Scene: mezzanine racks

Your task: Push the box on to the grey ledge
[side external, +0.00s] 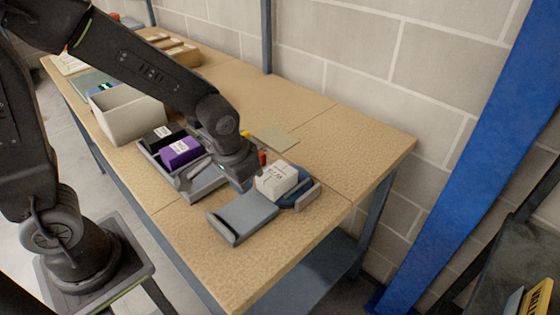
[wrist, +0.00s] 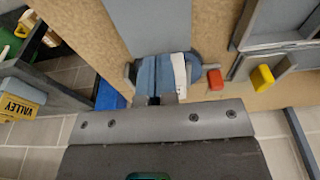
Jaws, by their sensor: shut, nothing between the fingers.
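The white box (side external: 277,182), with dark print on it, sits on a blue rounded support (side external: 300,196). The grey ledge (side external: 243,217) lies beside it, toward the front left in the side view. In the wrist view the ledge (wrist: 160,22) is above the blue support (wrist: 149,72), and a white strip there looks like part of the box (wrist: 179,70). My gripper (side external: 242,184) is shut and empty, low and just left of the box in the side view. Its fingertips (wrist: 160,99) are close to the support in the wrist view; whether they touch anything is unclear.
A red block (wrist: 215,79) and a yellow block (wrist: 262,77) are near the support. A pale bin (side external: 130,115) stands farther left. The bench's right end is clear.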

